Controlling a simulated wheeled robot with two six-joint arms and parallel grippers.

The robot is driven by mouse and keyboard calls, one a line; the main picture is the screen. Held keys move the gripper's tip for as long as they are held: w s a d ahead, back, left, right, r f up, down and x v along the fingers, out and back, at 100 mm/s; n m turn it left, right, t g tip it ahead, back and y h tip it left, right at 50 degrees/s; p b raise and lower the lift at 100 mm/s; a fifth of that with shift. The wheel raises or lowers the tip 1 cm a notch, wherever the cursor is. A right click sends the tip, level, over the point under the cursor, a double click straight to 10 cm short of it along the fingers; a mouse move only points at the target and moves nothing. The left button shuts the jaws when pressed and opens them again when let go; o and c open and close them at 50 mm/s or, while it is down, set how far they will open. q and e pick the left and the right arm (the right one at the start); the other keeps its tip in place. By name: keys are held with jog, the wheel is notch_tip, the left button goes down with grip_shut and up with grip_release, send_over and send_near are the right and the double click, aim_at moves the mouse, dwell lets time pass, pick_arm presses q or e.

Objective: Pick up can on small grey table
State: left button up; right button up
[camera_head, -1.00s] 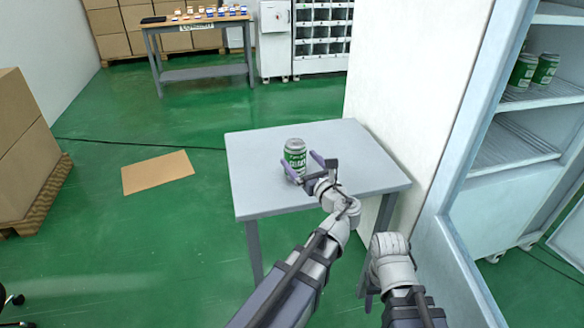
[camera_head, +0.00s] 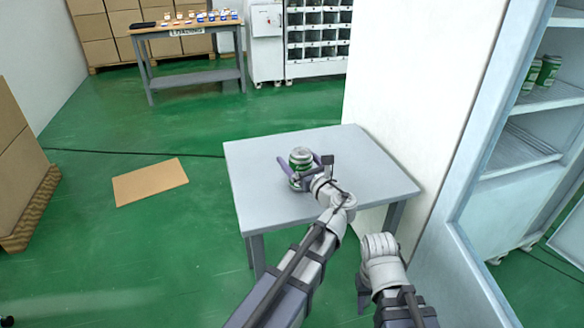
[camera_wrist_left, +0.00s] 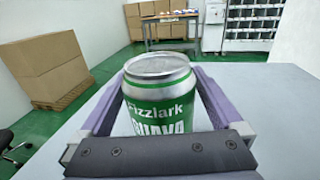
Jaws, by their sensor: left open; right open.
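A green and silver can (camera_head: 300,158) stands upright on the small grey table (camera_head: 260,200). It also shows in the left wrist view (camera_wrist_left: 160,95), with a label reading "Fizzlark GUAVA". My left gripper (camera_head: 303,168) is open, with its purple fingers on either side of the can. In the left wrist view the fingers (camera_wrist_left: 160,110) flank the can; I cannot tell whether they touch it. The can's lower part is hidden by the gripper. My right arm (camera_head: 382,262) is low, in front of the table; its fingertips are not clearly seen.
A white wall (camera_head: 405,100) and an open fridge (camera_head: 545,100) with green cans on its shelf stand to the right. A cardboard sheet (camera_head: 150,182) lies on the green floor at left. A far table (camera_head: 190,75) holds several small items. The rest of the grey table top is bare.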

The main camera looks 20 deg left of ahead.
pick_arm(q)
jog(key=shift+w+a, duration=0.35)
jog(key=shift+a, duration=0.05)
jog(key=shift+d+r, duration=0.1)
jog(key=shift+d, duration=0.05)
jog(key=shift+c, duration=0.4)
grip_shut()
pick_arm(e)
jog(key=shift+w+a, duration=0.1)
jog(key=shift+a, duration=0.25)
jog(key=shift+r, duration=0.15)
pick_arm(q)
notch_tip(320, 180, up, 10)
jog(key=p, duration=1)
jog(key=shift+r, duration=0.1)
pick_arm(e)
notch_tip(320, 180, up, 10)
